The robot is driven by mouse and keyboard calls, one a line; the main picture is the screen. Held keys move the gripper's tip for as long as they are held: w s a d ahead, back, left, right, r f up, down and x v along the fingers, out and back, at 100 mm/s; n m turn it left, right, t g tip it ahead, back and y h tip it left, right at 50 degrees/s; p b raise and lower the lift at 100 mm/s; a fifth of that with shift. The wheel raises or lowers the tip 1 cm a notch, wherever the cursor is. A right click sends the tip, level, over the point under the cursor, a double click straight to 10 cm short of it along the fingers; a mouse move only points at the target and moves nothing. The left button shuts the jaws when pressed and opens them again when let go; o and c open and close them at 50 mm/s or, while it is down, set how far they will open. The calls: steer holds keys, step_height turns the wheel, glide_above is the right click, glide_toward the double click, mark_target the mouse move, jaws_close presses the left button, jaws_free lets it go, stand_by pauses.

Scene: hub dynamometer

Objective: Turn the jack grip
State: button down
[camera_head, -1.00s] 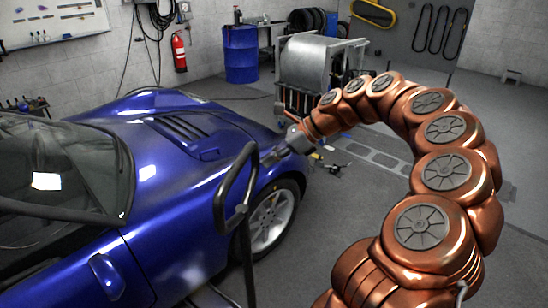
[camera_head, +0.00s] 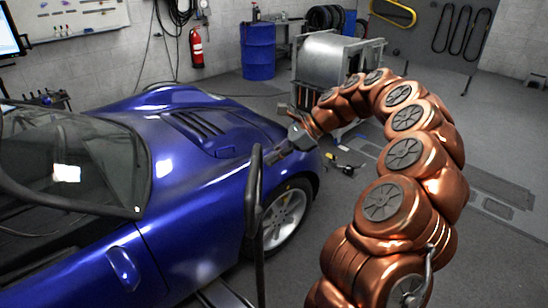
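The jack grip is a black upright handle (camera_head: 254,200) that stands in front of the blue car's rear wheel. I see it nearly edge-on, as a narrow dark bar. The dark fingertips are small and blend with the grip and car body. I cannot tell whether they touch or clasp the grip, or how far apart they are.
The blue car (camera_head: 175,190) fills the left, close to the grip. A metal-drum machine (camera_head: 330,60) stands behind my arm, with a blue barrel (camera_head: 258,50) beside it. Small tools (camera_head: 345,165) lie on the floor. The floor at the right is open.

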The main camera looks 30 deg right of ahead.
stand_by(0.4)
steer(key=s+d+r, duration=0.2)
steer(key=d+r, duration=0.4)
steer(key=d, duration=0.5)
steer(key=shift+s, duration=0.4)
stand_by(0.4)
